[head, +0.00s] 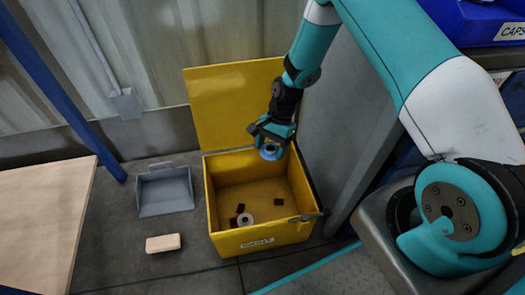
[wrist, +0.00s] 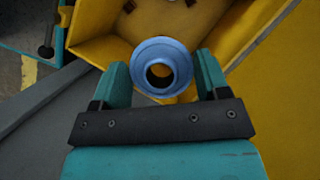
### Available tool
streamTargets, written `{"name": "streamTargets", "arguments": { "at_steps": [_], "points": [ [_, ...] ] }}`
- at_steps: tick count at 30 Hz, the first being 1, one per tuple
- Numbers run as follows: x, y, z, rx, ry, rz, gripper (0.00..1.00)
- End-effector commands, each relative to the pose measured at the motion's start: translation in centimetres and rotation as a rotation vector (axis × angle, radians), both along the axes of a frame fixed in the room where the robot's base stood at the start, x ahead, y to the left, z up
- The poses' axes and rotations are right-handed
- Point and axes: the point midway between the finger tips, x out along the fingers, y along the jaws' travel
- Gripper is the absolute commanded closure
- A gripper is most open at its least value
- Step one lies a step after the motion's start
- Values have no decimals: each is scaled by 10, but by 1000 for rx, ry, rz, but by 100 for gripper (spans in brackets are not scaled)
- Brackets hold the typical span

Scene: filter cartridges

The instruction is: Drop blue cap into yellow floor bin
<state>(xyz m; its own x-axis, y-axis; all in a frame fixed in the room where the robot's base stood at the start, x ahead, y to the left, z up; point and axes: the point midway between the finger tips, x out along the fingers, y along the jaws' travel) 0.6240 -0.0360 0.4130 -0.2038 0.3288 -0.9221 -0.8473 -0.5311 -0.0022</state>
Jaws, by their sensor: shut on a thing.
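The blue cap (wrist: 176,51) is a round piece with a hole in its middle. My gripper (wrist: 162,75) is shut on it, one finger on each side, in the wrist view. In the head view my gripper (head: 272,142) points down with the blue cap (head: 269,152) at its tips, above the back part of the yellow floor bin (head: 262,238). The bin's lid (head: 232,103) stands open at the back. The bin also shows below the cap in the wrist view (wrist: 100,25).
A grey dustpan (head: 165,192) and a tan block (head: 163,243) lie on the floor to the left. A grey panel (head: 340,140) stands close on the bin's right. A wooden tabletop (head: 40,220) is at far left.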

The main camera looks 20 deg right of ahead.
Motion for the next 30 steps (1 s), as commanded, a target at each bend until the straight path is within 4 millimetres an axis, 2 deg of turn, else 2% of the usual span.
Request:
{"name": "streamTargets", "arguments": {
  "at_steps": [3, 6, 9, 17, 27, 30],
  "points": [
    [-4, 18, -16, -1, 7, -300, 54],
    [-5, 28, -27, -4, 6, -487, 54],
    [-5, 33, -34, -4, 3, -601, 54],
    [-4, 33, -52, -4, 2, -662, 54],
    [-4, 33, -92, -5, 1, -659, 54],
    [-4, 33, -98, -5, 1, -659, 54]
  ]
}}
